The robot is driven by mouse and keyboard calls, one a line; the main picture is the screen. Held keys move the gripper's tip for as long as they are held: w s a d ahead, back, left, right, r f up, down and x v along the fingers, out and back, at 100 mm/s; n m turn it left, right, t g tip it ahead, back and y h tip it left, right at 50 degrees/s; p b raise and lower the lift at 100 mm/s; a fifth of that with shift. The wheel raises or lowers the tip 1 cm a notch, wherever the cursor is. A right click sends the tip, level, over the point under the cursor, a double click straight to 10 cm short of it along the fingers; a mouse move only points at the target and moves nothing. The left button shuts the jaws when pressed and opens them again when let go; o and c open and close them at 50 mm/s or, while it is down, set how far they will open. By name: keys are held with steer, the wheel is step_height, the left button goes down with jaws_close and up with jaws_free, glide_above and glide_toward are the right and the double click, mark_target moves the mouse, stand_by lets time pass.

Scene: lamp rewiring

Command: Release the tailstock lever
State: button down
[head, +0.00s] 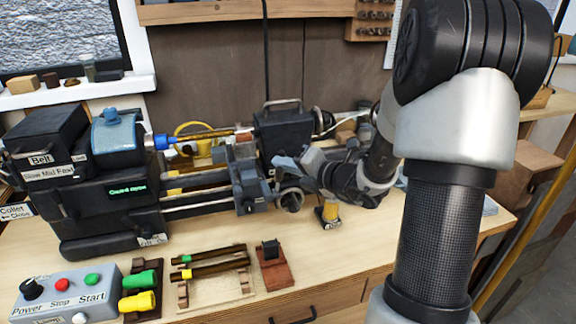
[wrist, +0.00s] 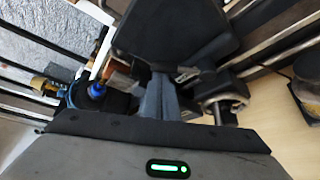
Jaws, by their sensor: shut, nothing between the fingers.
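The tailstock (head: 283,135) is a dark block on the lathe rails, with a pale handle bar (head: 282,102) along its top. I cannot tell for certain which part is its lever. My gripper (head: 280,163) is at the front of the tailstock's lower part, fingers shut and pointing left, with nothing between them. In the wrist view the shut grey fingers (wrist: 160,100) lie just below a large dark block (wrist: 175,38), probably the tailstock. Whether they touch it is unclear. My arm hides the area to the right of the tailstock.
The headstock (head: 105,195) with its blue chuck (head: 160,141) stands at left. A dark carriage (head: 247,185) with a handwheel (head: 291,200) is close to my gripper. A control box (head: 68,296), a tool rack (head: 215,285) and a small brown stand (head: 272,265) line the bench front.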

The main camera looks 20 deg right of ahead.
steer(key=shift+r, duration=0.1)
stand_by(0.3)
steer(key=shift+d+m+p, duration=0.2)
steer(key=shift+m+p, duration=0.1)
steer(key=shift+p, duration=0.1)
steer(key=shift+d+r, duration=0.1)
steer(key=shift+r, duration=0.05)
steer(key=d+m+t+y+p, duration=0.2)
steer(key=d+m+t+p, duration=0.3)
steer(key=m+p, duration=0.3)
steer(key=shift+s+d+r+m+t+y+p, duration=0.15)
steer(key=shift+d+m+t+y+p, duration=0.15)
steer(key=shift+d+m, duration=0.8)
steer(key=shift+a+m, duration=0.25)
steer(key=shift+m, duration=0.05)
